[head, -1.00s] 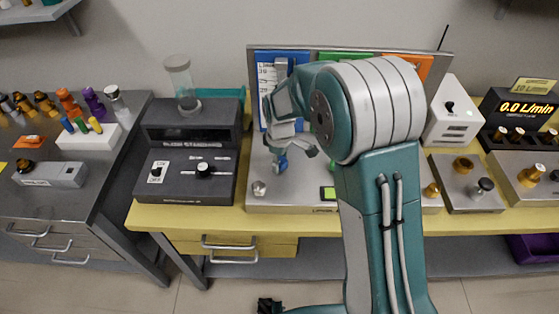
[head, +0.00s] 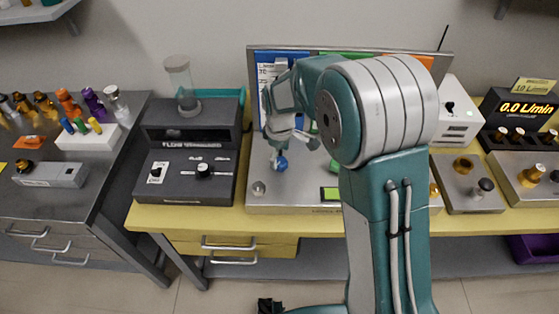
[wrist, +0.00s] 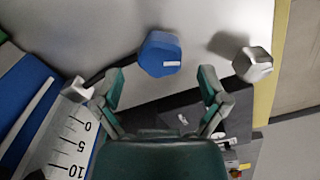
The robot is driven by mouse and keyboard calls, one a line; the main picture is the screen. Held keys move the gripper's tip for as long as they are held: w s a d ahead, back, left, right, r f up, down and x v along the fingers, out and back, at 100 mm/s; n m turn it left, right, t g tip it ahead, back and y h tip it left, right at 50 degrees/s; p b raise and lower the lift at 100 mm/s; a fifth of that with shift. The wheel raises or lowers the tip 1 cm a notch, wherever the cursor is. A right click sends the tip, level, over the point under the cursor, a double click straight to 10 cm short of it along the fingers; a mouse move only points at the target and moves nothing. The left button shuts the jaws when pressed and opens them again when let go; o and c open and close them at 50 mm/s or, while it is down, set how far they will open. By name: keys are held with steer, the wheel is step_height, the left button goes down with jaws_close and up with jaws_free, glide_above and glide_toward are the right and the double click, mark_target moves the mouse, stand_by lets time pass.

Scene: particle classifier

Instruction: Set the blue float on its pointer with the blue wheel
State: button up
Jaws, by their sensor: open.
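The blue wheel (head: 281,164) stands on the front of the metal console. In the wrist view the blue wheel (wrist: 160,54) has a white mark on its face and lies just beyond and between my fingertips. My gripper (head: 292,138) is open and empty, just above the wheel in the head view; its two fingers (wrist: 160,78) are spread apart in the wrist view. The blue panel (head: 276,58) with a white scale (wrist: 66,145) stands behind. The scale shows 0, 5 and 10 in the wrist view. I cannot make out the blue float or its pointer.
A metal knob (head: 259,188) sits left of the wheel; it also shows in the wrist view (wrist: 253,64). A dark control box (head: 185,176) stands to the left. My arm hides much of the green and orange panels.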

mark_target(280, 161)
step_height(280, 161, up, 9)
stand_by(0.3)
steer(key=shift+r, duration=0.1)
steer(key=s+d+r+m+t, duration=0.3)
steer(key=s+d+r+m, duration=0.3)
steer(key=s+d+r, duration=0.5)
steer(key=s+d+m+t, duration=0.2)
steer(key=s+m, duration=0.4)
steer(key=s, duration=0.8)
steer(key=shift+s+d+f+m+t, duration=0.3)
steer(key=shift+d+f+m, duration=0.1)
steer(key=shift+d, duration=0.35)
